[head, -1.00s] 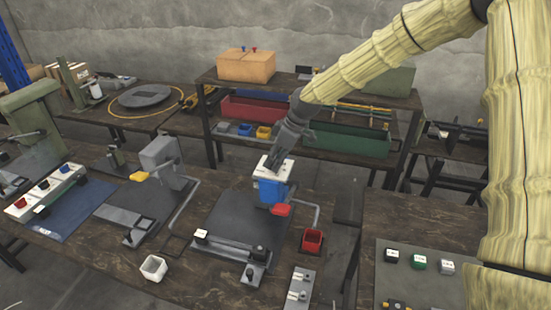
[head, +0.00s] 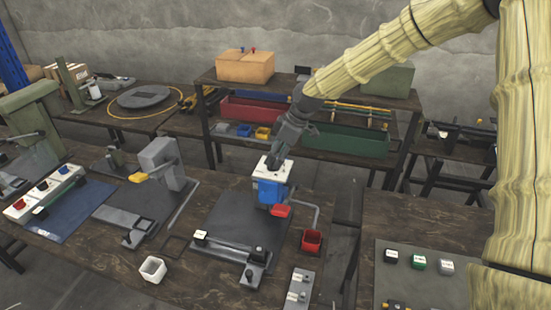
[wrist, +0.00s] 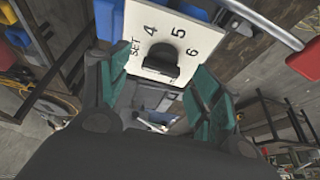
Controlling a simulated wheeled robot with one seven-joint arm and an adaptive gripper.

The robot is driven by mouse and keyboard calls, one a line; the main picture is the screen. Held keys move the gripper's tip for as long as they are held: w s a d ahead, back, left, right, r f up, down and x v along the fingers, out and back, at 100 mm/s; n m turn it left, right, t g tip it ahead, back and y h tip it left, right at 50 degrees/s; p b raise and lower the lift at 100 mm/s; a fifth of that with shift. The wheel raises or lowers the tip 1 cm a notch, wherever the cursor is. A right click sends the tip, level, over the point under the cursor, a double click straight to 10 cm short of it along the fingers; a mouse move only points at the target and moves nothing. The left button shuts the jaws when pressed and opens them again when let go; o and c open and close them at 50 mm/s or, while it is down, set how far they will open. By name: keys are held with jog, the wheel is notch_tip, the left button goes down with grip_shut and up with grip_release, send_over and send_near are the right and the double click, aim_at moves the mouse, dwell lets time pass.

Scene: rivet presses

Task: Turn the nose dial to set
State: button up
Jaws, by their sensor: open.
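The nose dial is a dark knob (wrist: 163,62) on a white plate (wrist: 172,32) marked SET, 4, 5 and 6 in the wrist view. SET is printed to the left of the knob. I cannot tell which mark the knob points to. In the head view the white plate (head: 266,167) tops the blue press head (head: 270,190), with a red handle (head: 281,211) below. My gripper (wrist: 160,74) is open, its green-padded fingers spread on either side of the knob with visible gaps. In the head view my gripper (head: 276,163) is over the plate and hides the knob.
A second press (head: 160,160) with a yellow handle stands to the left. A shelf with trays is behind.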

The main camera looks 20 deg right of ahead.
jog(key=v, duration=1)
jog(key=shift+d+f, duration=0.1)
jog(key=shift+d, duration=0.05)
